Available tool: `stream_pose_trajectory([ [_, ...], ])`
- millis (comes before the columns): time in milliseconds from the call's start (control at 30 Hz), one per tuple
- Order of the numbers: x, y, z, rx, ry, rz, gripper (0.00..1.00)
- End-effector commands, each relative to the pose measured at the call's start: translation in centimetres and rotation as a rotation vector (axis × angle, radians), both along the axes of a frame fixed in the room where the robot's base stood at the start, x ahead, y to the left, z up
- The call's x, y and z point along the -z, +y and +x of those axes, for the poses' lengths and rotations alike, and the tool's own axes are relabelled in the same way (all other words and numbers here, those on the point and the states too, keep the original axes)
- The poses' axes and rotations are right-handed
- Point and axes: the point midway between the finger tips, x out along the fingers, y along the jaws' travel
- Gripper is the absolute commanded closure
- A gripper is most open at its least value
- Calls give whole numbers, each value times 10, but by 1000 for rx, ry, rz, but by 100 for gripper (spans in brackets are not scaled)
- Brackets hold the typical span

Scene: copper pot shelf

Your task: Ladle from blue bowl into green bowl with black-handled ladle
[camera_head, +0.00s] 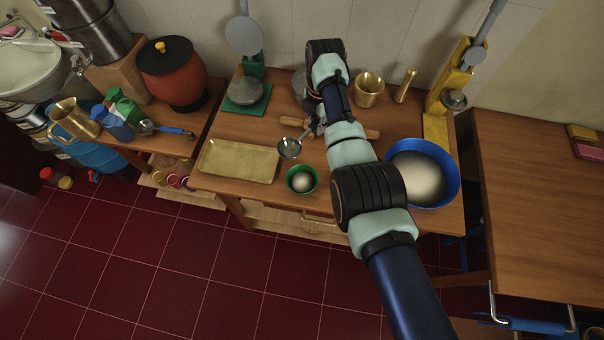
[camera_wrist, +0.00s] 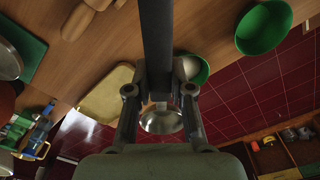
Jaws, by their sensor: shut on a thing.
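My gripper (camera_wrist: 159,96) is shut on the black handle of the ladle (camera_wrist: 156,40) in the wrist view. The ladle's metal bowl also shows in the head view (camera_head: 289,149), above the table near the yellow tray's right end; I cannot tell what it holds. The green bowl (camera_head: 302,180) stands at the table's front edge with whitish contents, just in front of the ladle; it also shows in the wrist view (camera_wrist: 196,70). The blue bowl (camera_head: 455,180) stands right of my arm with pale contents. My arm hides most of the gripper in the head view.
A yellow tray (camera_head: 238,162) lies left of the green bowl. A rolling pin (camera_head: 371,134) lies behind. A second green bowl (camera_wrist: 264,27) shows in the wrist view, not in the head view. A blue-handled ladle (camera_head: 172,130) lies on the left table.

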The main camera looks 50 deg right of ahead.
Motion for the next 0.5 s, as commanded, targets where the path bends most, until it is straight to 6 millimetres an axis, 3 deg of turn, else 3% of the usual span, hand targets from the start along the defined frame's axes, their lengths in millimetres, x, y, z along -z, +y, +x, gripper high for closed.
stream_pose_trajectory([
  [300,-3,0,0,0,-2,0,100],
  [500,-25,0,0,0,-3,0,100],
])
